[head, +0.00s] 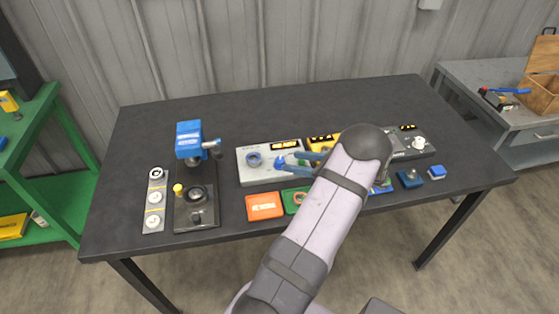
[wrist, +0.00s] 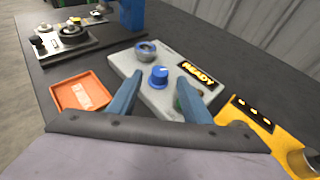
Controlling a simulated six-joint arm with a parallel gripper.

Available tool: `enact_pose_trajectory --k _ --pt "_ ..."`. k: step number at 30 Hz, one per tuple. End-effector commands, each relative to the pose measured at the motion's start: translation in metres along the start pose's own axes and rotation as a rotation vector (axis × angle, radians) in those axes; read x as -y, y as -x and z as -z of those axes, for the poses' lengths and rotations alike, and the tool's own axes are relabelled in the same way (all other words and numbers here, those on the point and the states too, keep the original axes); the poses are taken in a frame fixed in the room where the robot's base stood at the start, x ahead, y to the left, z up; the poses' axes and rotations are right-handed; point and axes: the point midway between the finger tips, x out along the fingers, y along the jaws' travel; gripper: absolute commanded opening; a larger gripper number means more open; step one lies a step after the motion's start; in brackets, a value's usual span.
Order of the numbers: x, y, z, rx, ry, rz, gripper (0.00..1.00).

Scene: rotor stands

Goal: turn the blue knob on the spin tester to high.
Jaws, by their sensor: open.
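The spin tester, as I take it, is a light grey box (head: 255,178) near the middle of the table; the wrist view shows its top (wrist: 125,65). Its blue knob (wrist: 159,77) stands upright; a small pale mark shows on top, but I cannot read its setting. In the head view the knob (head: 280,161) is just left of my gripper (head: 291,160). In the wrist view my gripper (wrist: 160,84) is open, with one blue finger on each side of the knob; contact is not clear. The lit display (wrist: 198,75) reads READY. A blue-grey ring (wrist: 146,49) sits on the box.
A yellow device (wrist: 247,118) stands close on the right. An orange tray (head: 264,206) lies in front, beside a green one (head: 294,201). A blue-and-black stand (head: 190,140) is at left. A dark grey device (head: 408,143) is at right. The back of the table is clear.

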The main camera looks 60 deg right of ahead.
Motion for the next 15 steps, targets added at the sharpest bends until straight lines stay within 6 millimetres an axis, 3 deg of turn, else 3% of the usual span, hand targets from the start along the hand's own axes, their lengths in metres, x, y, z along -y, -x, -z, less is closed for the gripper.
enact_pose_trajectory --k 5,15 --pt "-0.001 -0.012 -0.002 -0.001 0.001 -0.003 0.45" --pt "-0.001 -0.055 -0.002 -0.002 0.0 -0.002 0.45"
